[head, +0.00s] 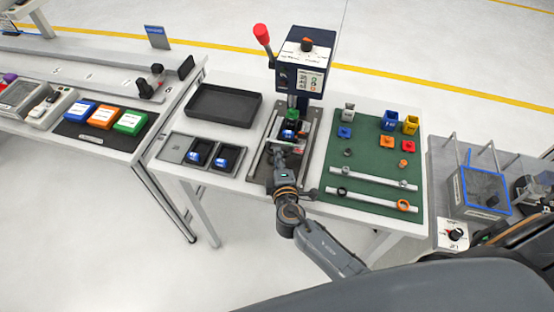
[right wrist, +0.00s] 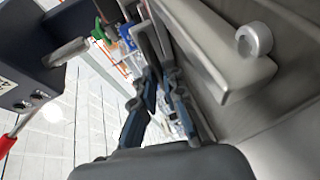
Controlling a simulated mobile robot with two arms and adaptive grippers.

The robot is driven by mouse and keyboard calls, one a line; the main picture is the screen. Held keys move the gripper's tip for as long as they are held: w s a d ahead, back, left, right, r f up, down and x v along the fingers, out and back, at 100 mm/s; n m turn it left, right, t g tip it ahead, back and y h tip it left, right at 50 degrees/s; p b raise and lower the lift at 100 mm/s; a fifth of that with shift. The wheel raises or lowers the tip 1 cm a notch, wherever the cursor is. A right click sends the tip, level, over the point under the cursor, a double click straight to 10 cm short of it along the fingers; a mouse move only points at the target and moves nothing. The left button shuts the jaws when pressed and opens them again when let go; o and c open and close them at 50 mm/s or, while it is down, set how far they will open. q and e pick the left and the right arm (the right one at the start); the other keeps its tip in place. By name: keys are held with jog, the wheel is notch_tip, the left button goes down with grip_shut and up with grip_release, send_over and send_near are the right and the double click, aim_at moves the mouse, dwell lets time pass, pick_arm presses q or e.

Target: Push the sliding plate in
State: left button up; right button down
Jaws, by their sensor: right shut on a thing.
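The grey sliding plate (head: 266,160) lies on the white table below a dark blue press (head: 304,66) with a red-knobbed lever. A green part (head: 292,114) with a blue piece near it sits at the plate's far end, under the press head. My right gripper (head: 283,160) reaches over the near part of the plate and hides some of it. In the right wrist view its two fingers (right wrist: 163,92) are close together beside a grey metal edge with a round knob (right wrist: 254,40). The grip appears to be on the sliding plate, but the contact is hidden. My left gripper is out of view.
A black tray (head: 223,106) and a grey holder (head: 176,148) with blue pieces stand left of the plate. A green mat (head: 377,150) with small coloured parts and two metal bars lies to the right. A grey box with a blue rim (head: 484,190) is farther right.

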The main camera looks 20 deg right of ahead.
jog(key=c, duration=1.7)
grip_release()
jog(key=shift+w+d+r, duration=0.1)
jog(key=shift+d, duration=0.05)
jog(key=shift+w, duration=0.1)
jog(key=v, duration=1.2)
